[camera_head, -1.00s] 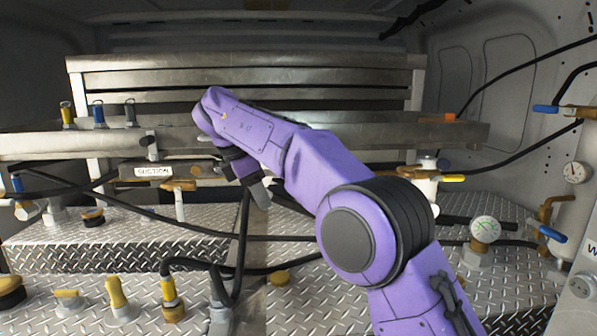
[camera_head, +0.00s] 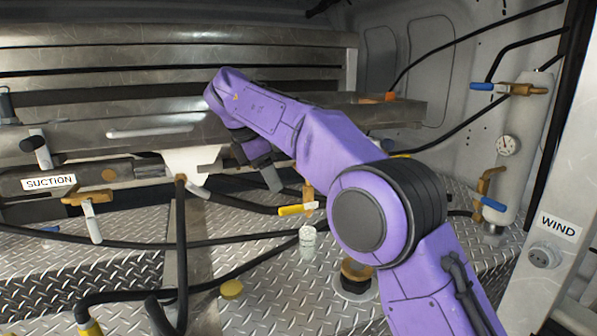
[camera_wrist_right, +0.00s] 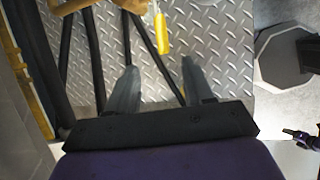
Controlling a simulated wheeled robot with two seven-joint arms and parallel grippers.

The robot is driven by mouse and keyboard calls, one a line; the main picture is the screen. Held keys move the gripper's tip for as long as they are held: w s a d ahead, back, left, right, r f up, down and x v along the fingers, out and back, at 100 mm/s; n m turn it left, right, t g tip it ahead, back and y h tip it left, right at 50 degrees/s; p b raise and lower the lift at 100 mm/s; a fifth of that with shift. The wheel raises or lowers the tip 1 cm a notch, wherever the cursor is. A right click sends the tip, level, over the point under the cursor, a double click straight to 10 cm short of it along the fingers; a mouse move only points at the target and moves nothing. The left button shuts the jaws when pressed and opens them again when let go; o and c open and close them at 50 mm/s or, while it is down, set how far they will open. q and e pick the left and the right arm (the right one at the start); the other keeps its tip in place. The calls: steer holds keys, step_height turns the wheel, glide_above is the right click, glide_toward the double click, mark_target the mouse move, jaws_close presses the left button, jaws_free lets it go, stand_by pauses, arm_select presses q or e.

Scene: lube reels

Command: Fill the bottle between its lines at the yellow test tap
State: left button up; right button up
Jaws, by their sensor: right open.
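A yellow-handled brass tap (camera_head: 297,209) sits at the middle of the head view, just left of my right arm. Its yellow handle also shows in the right wrist view (camera_wrist_right: 162,33). A small white container with faint marks (camera_head: 307,241), which looks like the bottle, is upright just below the tap; its lines and fill level are too small to read. My right gripper (camera_head: 265,172) is above and left of the tap, pointing downward. Its fingers are apart and empty in the right wrist view (camera_wrist_right: 158,85). My left gripper is not in view.
Black hoses (camera_head: 180,250) cross the diamond-plate deck. A SUCTION valve (camera_head: 90,200) is at left. A gauge (camera_head: 508,146) and blue-handled valves (camera_head: 490,87) are at right, beside the WIND panel (camera_head: 558,227). A yellow cap (camera_head: 232,289) is on the deck.

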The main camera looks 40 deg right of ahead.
mark_target(285, 209)
steer(key=x, duration=0.3)
steer(key=b+x, duration=0.1)
steer(key=x, duration=0.5)
steer(key=shift+s+d+f+b, duration=0.2)
steer(key=shift+s+f+b, duration=0.1)
steer(key=shift+f, duration=0.1)
